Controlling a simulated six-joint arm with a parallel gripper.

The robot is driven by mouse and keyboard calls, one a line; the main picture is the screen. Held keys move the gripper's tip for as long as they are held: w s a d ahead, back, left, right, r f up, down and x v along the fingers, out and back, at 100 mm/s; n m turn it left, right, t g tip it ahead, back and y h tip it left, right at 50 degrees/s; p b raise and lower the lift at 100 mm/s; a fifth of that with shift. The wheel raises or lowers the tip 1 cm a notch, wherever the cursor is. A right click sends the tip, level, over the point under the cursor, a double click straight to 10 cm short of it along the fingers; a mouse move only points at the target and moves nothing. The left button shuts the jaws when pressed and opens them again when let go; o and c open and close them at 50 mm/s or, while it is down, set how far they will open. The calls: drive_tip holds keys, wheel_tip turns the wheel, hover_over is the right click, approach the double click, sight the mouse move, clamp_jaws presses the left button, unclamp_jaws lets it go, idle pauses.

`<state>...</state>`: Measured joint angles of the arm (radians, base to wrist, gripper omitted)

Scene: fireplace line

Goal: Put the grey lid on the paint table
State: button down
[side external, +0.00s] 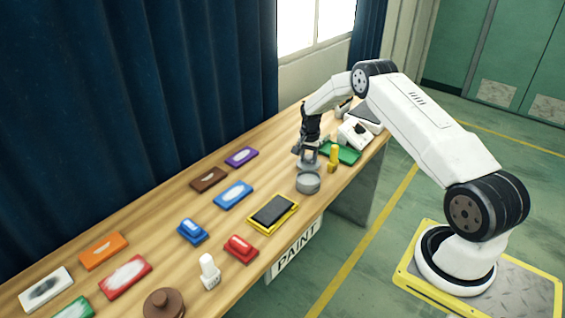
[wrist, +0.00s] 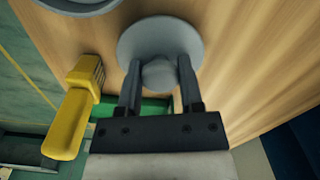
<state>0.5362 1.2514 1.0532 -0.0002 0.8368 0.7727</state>
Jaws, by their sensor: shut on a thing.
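The grey lid (wrist: 160,35) is a round disc with a knob. My gripper (wrist: 158,75) is shut on the knob, one finger on each side of it, in the wrist view. In the side view my gripper (side external: 309,155) points down over the wooden table, with the lid (side external: 308,165) under its fingers. I cannot tell whether the lid touches the tabletop. A grey round tin (side external: 308,183) stands just in front of the lid, and its edge shows at the top left of the wrist view (wrist: 80,4). The table (side external: 165,205) carries a PAINT sign (side external: 298,250) on its front edge.
A yellow-handled tool (side external: 333,158) stands close to the right of my gripper, beside a green block (side external: 347,153). A white device (side external: 355,134) is behind them. A yellow-framed black pad (side external: 273,211) and several coloured blocks lie leftward. Bare wood lies left of the tin.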

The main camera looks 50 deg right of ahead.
sight(308, 156)
drive_tip(key=shift+f, duration=0.4)
drive_tip(key=c, duration=0.6)
unclamp_jaws()
drive_tip(key=shift+o, duration=0.2)
drive_tip(key=o, duration=0.6)
drive_tip(key=shift+c, duration=0.2)
drive_tip(key=c, duration=0.3)
drive_tip(key=shift+r, duration=2.5)
